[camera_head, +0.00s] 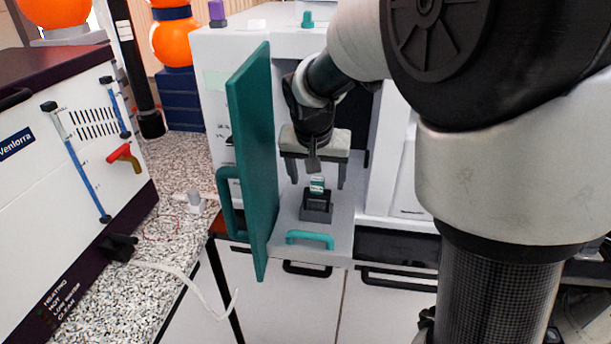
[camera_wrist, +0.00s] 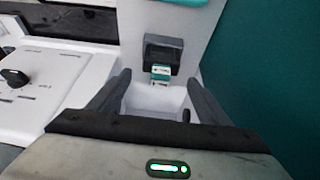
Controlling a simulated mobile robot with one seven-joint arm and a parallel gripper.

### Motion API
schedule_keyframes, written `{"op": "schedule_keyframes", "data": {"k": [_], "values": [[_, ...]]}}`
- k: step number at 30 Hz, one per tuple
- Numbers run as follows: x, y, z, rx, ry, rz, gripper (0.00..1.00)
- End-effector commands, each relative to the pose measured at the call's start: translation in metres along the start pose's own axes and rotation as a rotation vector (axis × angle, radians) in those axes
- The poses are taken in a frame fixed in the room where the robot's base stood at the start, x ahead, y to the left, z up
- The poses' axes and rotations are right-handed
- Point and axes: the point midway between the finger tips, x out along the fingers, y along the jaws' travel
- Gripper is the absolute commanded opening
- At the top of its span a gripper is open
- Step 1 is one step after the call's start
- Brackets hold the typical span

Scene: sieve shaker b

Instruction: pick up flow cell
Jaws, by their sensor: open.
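The flow cell (camera_head: 317,184) is a small white and teal piece standing in a dark grey holder (camera_head: 316,208) on a pulled-out light grey tray (camera_head: 342,222). My gripper (camera_head: 315,182) is open above the tray, with one finger on each side of the flow cell in the head view. In the wrist view the flow cell (camera_wrist: 160,74) shows at the near side of the holder (camera_wrist: 163,52), ahead of and between my open fingers (camera_wrist: 162,88). Nothing is held. I cannot tell whether the fingers are level with it.
A teal door (camera_head: 252,160) stands open just left of my gripper. A teal handle (camera_head: 310,239) is on the tray's front. A white machine with a black knob (camera_wrist: 15,78) is at the left in the wrist view. A speckled counter (camera_head: 170,225) lies left.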

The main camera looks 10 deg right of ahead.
Motion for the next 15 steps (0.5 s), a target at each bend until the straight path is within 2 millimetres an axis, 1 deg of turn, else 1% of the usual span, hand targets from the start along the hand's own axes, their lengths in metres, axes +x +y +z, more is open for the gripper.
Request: {"op": "schedule_keyframes", "data": {"k": [1, 4, 7, 12, 13, 15], "values": [[0.009, 0.001, 0.001, 0.000, -0.003, 0.002, 0.72], [0.019, 0.000, 0.000, 0.000, -0.001, 0.001, 0.72], [0.022, 0.000, 0.000, 0.000, 0.000, 0.001, 0.72], [0.022, 0.000, 0.000, 0.000, 0.000, 0.000, 0.72], [0.022, 0.000, 0.000, 0.000, 0.000, 0.000, 0.70], [0.022, 0.000, 0.000, 0.000, 0.000, 0.000, 0.58]]}}
